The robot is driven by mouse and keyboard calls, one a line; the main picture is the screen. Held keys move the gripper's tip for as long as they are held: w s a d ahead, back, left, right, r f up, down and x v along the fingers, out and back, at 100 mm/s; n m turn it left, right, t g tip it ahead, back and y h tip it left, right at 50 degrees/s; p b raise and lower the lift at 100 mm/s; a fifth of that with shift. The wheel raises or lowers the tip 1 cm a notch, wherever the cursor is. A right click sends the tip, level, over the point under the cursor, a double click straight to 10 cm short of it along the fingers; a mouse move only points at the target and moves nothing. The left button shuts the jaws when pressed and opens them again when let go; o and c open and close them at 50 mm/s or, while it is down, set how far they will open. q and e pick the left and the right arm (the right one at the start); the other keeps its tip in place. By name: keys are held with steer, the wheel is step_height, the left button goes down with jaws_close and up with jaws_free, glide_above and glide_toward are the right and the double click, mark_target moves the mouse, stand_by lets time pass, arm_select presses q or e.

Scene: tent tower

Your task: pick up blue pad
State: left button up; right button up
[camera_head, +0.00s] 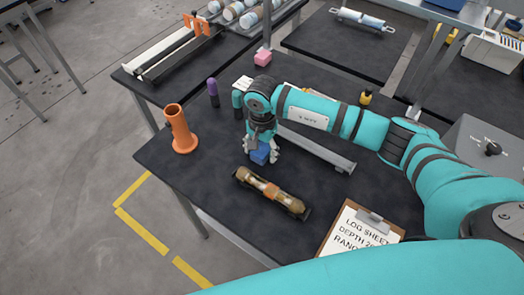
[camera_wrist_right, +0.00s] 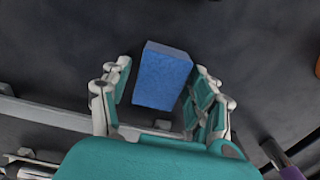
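The blue pad (camera_head: 260,155) is a small blue block on the dark table, below my right gripper (camera_head: 261,150). In the wrist view the blue pad (camera_wrist_right: 162,78) lies between the two fingers of the right gripper (camera_wrist_right: 161,70). The fingers are apart, with a clear gap on the pad's left side. The right finger is close to the pad; I cannot tell whether it touches. In the head view the fingers partly cover the pad. My left gripper is not in view.
A brown cylindrical core (camera_head: 271,192) lies in a dark holder in front of the pad. An orange tube (camera_head: 180,130) stands at the left. A grey rail (camera_head: 318,150) lies to the right. A clipboard (camera_head: 358,232) is at the front edge.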

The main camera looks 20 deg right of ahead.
mark_target(262, 149)
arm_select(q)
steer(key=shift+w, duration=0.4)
arm_select(e)
steer(key=c, duration=0.6)
steer(key=shift+r, duration=0.1)
steer(key=shift+c, duration=0.2)
step_height(262, 149, up, 9)
steer(key=b, duration=0.3)
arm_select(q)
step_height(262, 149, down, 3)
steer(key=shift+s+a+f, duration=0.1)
arm_select(e)
steer(key=shift+r, duration=0.45)
